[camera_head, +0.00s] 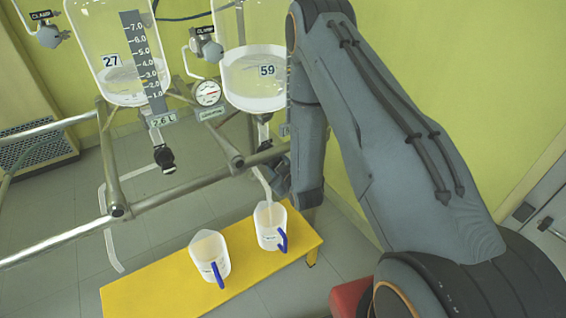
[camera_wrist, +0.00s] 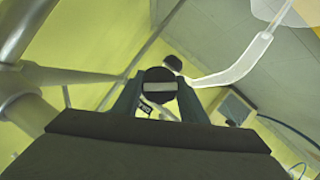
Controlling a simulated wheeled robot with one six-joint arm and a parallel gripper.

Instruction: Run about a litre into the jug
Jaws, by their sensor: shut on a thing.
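My gripper (camera_wrist: 158,97) is shut on a round black valve knob (camera_wrist: 159,76) with a pale bar across its face. In the head view my gripper (camera_head: 279,177) is mostly hidden by my arm, beside the drain under glass vessel 59 (camera_head: 255,85). A pale outlet tube (camera_head: 261,184) slopes from there to the mouth of the right jug (camera_head: 268,238), which has a blue handle. A similar left jug (camera_head: 206,262) stands apart from it. Both jugs are upright. I cannot tell how much is in either jug.
The jugs stand on a yellow bench (camera_head: 150,298). Vessel 27 (camera_head: 105,35) has a scale and a 2.6 L label; its own black valve (camera_head: 164,157) hangs below. Metal frame rails (camera_head: 180,190) cross in front of the bench. A gauge (camera_head: 207,93) sits between the vessels.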

